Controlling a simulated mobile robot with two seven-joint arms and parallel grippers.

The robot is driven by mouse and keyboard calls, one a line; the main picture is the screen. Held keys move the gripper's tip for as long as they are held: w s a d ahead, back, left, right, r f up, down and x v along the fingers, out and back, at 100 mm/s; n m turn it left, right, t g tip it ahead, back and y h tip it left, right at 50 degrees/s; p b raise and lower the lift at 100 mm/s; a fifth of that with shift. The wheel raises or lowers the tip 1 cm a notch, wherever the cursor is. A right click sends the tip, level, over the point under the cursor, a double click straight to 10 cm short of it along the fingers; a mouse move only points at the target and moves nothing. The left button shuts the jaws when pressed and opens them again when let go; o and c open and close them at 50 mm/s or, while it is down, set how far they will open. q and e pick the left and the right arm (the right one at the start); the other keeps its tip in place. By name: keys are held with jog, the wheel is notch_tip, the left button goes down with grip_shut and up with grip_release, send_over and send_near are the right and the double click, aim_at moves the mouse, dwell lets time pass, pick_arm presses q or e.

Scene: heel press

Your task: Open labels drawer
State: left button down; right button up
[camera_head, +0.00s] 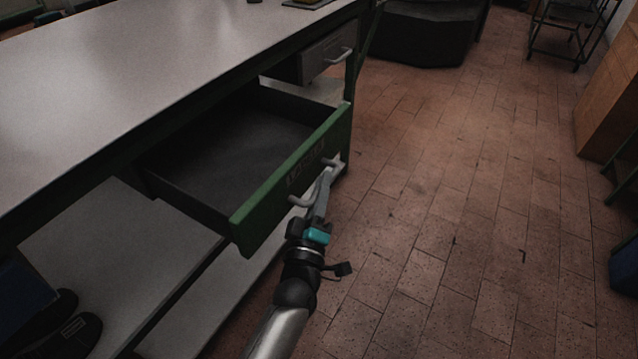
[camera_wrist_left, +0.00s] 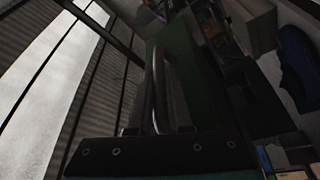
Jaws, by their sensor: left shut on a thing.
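The green-fronted drawer (camera_head: 290,184) under the workbench is pulled well out, and its dark inside is visible and looks empty. Faint lettering shows on its front, too dim to read. My left gripper (camera_head: 322,190) is shut on the drawer's metal handle (camera_head: 299,201), at the front face. In the left wrist view the handle (camera_wrist_left: 158,85) runs up from between the jaws, close against the green front (camera_wrist_left: 188,75). My right gripper is not in either view.
The grey workbench top (camera_head: 150,60) lies above the drawer. A second grey drawer (camera_head: 325,55) farther back appears closed. A pale lower shelf (camera_head: 130,235) is beneath, with dark shoes (camera_head: 72,335) at lower left. The tiled floor (camera_head: 450,190) to the right is clear.

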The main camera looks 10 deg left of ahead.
pick_arm(q)
jog(key=c, duration=0.8)
grip_release()
jog(key=shift+c, duration=0.2)
jog(key=shift+s, duration=0.1)
jog(key=shift+s+f, duration=0.15)
jog(key=shift+s, duration=0.15)
jog(key=p+v, duration=0.2)
jog(key=v, duration=1.2)
jog(key=shift+s, duration=0.25)
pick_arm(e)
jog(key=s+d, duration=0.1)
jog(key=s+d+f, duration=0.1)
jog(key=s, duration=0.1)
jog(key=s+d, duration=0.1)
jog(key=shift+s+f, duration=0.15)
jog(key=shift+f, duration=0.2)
